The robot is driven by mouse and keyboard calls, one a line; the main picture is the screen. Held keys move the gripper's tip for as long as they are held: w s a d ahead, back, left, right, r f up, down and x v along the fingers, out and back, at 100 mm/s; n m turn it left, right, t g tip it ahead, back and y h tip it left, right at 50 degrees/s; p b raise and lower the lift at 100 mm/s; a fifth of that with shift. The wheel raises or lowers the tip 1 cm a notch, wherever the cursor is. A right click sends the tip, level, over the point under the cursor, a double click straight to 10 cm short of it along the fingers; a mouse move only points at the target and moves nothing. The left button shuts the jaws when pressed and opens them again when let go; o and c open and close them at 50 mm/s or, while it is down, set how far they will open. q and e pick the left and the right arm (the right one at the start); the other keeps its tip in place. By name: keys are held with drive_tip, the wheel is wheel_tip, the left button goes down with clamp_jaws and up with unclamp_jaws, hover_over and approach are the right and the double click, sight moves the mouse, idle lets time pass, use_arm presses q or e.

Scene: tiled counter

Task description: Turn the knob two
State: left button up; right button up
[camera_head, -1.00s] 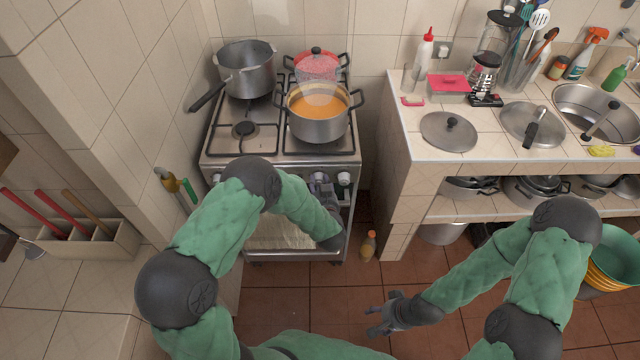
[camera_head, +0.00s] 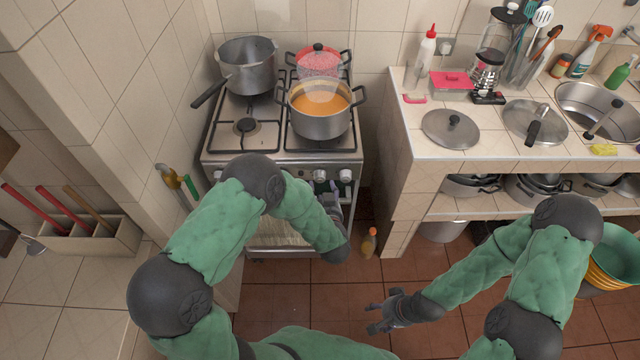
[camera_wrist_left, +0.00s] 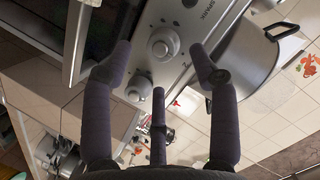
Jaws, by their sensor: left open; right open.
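The stove (camera_head: 240,150) stands at the back left with a row of round knobs along its front panel. One knob (camera_head: 345,174) shows at the right end in the head view. In the left wrist view a pale knob (camera_wrist_left: 163,43) lies between the spread fingertips of my left gripper (camera_wrist_left: 160,62), with no clear contact. Another knob (camera_wrist_left: 138,88) is beside it, near the lower finger. My left gripper (camera_head: 327,188) is open at the stove front, partly hidden by its arm. My right gripper (camera_head: 382,318) is open and empty above the floor.
An orange-filled pot (camera_head: 320,125), a grey saucepan (camera_head: 246,78) and a red-lidded pot (camera_head: 318,60) stand on the stove. A tiled counter (camera_head: 400,140) is at the right. A bottle (camera_head: 369,243) stands on the floor near the oven.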

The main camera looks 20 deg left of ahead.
use_arm(q)
drive_tip(key=v, duration=0.6)
drive_tip(key=shift+s, duration=0.45)
drive_tip(key=shift+d, duration=0.1)
